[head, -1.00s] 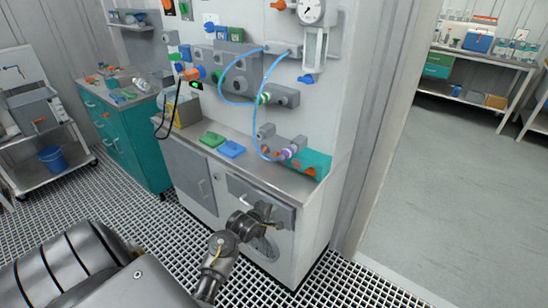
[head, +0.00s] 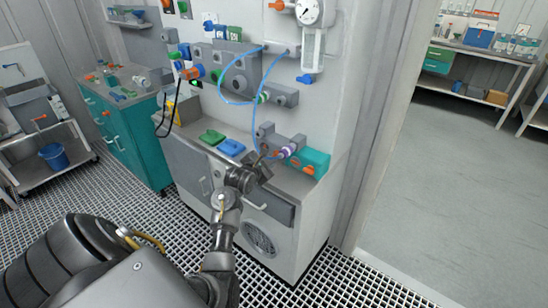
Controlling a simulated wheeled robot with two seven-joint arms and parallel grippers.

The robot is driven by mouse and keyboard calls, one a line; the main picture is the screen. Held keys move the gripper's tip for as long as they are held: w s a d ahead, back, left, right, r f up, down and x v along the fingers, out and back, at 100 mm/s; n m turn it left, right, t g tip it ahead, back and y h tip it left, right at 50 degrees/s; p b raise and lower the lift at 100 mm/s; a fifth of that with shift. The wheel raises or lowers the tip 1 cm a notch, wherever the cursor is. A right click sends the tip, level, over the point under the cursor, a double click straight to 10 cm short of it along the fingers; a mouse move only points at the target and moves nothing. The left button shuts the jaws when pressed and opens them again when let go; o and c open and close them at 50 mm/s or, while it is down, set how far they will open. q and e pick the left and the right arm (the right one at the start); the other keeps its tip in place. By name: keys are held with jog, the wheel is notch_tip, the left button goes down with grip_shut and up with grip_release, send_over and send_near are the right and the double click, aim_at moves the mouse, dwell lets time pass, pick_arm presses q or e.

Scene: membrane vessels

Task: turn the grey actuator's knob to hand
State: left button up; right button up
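Several grey blocks are on the white wall panel: a large one with a round face (head: 240,76), a smaller one below it to the right (head: 284,95), and a low one (head: 284,143) just above the counter. I cannot tell which is the grey actuator or read any knob position. A teal box (head: 316,158) with orange parts sits beside the low block. My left gripper (head: 265,158) is at the counter's front edge, before the low block. Its fingers look apart, with nothing visible between them. I cannot tell if it touches anything. My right gripper is out of view.
A green tray (head: 212,136) and a blue tray (head: 231,147) lie on the counter (head: 190,115) left of my gripper. A blue hose (head: 254,125) loops down the panel close by. A gauge (head: 310,11) is higher up. The doorway floor (head: 455,190) at right is clear.

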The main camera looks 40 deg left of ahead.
aim_at(275, 155)
pick_arm(q)
jog(key=x, duration=0.6)
jog(key=shift+w+f, duration=0.1)
jog(key=shift+w, duration=0.05)
grip_shut()
